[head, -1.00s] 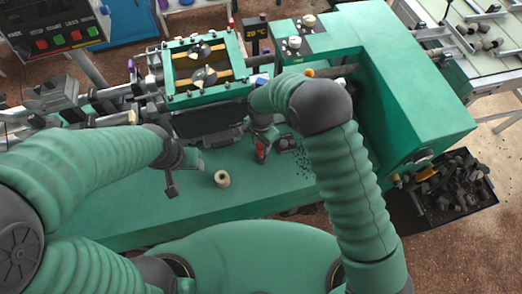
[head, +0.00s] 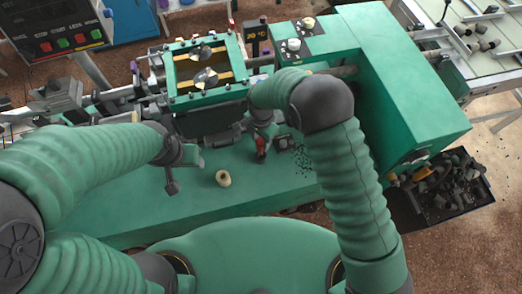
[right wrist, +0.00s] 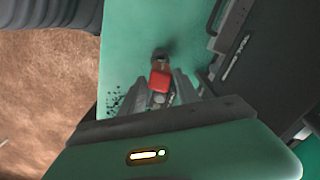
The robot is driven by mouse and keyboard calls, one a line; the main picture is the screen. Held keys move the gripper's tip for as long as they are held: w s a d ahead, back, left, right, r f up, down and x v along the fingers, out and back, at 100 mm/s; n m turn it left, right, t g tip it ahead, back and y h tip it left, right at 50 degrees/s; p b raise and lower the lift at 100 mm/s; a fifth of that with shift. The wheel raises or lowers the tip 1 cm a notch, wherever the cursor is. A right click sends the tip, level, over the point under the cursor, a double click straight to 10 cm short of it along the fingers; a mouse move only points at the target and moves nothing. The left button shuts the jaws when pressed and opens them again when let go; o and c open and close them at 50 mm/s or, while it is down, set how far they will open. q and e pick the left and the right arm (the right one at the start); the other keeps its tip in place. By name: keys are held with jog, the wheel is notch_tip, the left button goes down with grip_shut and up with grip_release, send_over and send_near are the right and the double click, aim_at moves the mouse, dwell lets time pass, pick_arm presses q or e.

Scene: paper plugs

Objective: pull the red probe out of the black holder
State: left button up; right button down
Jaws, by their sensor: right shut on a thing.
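The red probe (head: 261,143) is at the fingertips of my right gripper (head: 262,137), low over the green bench. In the right wrist view the red block of the probe (right wrist: 160,80) sits between the grey fingers of the right gripper (right wrist: 160,92), which are shut on it. A dark, round piece (right wrist: 161,54), seemingly the black holder, shows just beyond the red block; whether the probe is still seated in it cannot be told. My left gripper (head: 186,170) is empty, its fingers spread, above the bench at left.
A cream paper roll (head: 223,178) stands on the bench between the grippers. A green-framed machine (head: 205,97) and a small temperature display (head: 257,38) stand behind. Dark crumbs (head: 302,160) lie right of the probe. The bench's front strip is clear.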

jog(key=shift+r+p, duration=1.2)
jog(key=shift+r, duration=0.35)
jog(key=shift+d, duration=0.1)
